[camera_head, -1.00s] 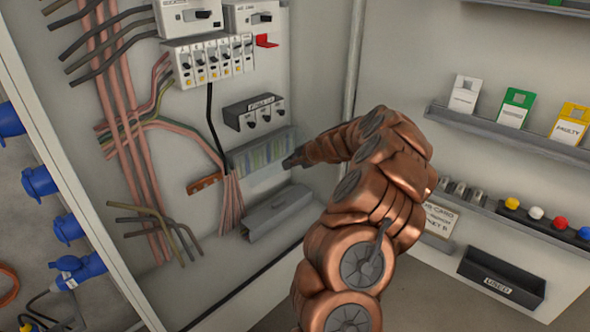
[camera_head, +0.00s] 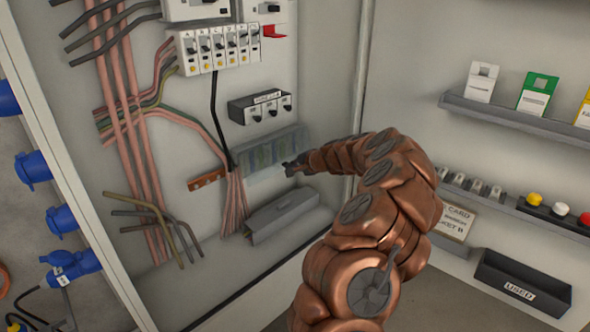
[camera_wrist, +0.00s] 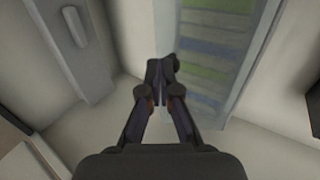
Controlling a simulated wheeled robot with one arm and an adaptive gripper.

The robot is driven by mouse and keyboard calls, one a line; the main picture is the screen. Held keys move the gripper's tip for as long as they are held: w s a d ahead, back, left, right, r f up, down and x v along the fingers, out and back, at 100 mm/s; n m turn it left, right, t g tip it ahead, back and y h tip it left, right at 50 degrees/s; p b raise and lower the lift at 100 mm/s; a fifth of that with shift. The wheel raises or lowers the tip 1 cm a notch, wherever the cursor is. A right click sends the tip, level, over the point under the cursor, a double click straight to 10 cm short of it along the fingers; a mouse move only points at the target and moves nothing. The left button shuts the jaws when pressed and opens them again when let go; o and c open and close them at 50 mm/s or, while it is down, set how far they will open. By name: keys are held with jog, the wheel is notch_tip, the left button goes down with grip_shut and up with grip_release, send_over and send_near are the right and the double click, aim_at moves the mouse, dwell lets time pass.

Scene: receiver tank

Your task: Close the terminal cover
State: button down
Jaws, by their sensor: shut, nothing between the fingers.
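A see-through cover (camera_head: 262,165) lies in front of the striped terminal strip (camera_head: 278,148) on the cabinet's back panel. I cannot tell how far it stands from the panel. In the wrist view, the cover (camera_wrist: 262,62) shows as a pale pane with blue and green terminals (camera_wrist: 205,65) behind it. My gripper (camera_head: 290,169) is at the lower right part of the cover. Contact with the cover cannot be told.
A grey box with a raised bar (camera_head: 282,213) sits below the terminals; it also shows in the wrist view (camera_wrist: 82,45). A black switch block (camera_head: 260,107) is above. An orange bar (camera_head: 207,179) and pink cables (camera_head: 234,205) are left. A shelf (camera_head: 510,117) is on the right.

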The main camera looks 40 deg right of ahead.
jog(key=shift+f+b+x, duration=0.25)
jog(key=shift+b+x, duration=0.65)
jog(key=shift+x, duration=1.15)
jog(key=shift+s, duration=0.1)
jog(key=s+f, duration=0.1)
jog(key=s, duration=1.3)
jog(key=shift+d, duration=0.3)
